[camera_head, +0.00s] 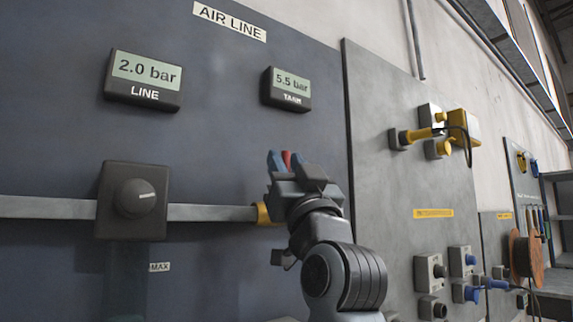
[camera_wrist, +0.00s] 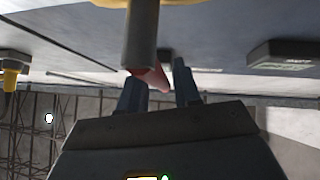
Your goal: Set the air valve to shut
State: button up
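The air valve shows as a red lever (camera_head: 287,159) at a yellow fitting (camera_head: 262,214) on the grey pipe, under the AIR LINE sign. My gripper (camera_head: 280,162) covers most of the valve body in the head view. In the wrist view the red lever (camera_wrist: 152,78) reaches from a grey valve part (camera_wrist: 140,38) toward the space between my fingers. My gripper (camera_wrist: 160,88) is open, with one finger on each side of the lever's end. A gap shows between the fingers; whether either one touches the lever I cannot tell.
A dark regulator knob (camera_head: 137,198) sits on the pipe at left. The line display (camera_head: 144,80) reads 2.0 bar and the tank display (camera_head: 287,89) reads 5.5 bar. A grey panel (camera_head: 385,200) with yellow and blue connectors stands at right.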

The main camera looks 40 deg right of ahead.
jog(key=shift+o, duration=0.3)
jog(key=b+v, duration=0.2)
jog(key=v, duration=0.6)
jog(key=shift+r, duration=0.1)
jog(key=s+a+f+n+g+y, duration=0.1)
jog(key=s+f+g+y, duration=0.15)
jog(key=f, duration=0.85)
jog(key=s+a+f+n+g+y, duration=0.1)
jog(key=s+f+n, duration=0.15)
jog(key=f, duration=0.95)
jog(key=s+a+f+n+g+y, duration=0.15)
jog(key=s+f, duration=0.25)
jog(key=f, duration=0.7)
jog(key=s+f+g, duration=0.2)
jog(key=s+f, duration=0.2)
jog(key=s, duration=0.4)
jog(key=s+a+f+m+g, duration=0.1)
jog(key=s+f+g, duration=0.1)
jog(key=s+f, duration=0.3)
jog(key=s+a+f+m+g, duration=0.1)
jog(key=s+f, duration=0.4)
jog(key=s, duration=0.8)
jog(key=shift+a+g+y, duration=0.25)
jog(key=shift+g+y, duration=0.05)
jog(key=shift+g, duration=0.5)
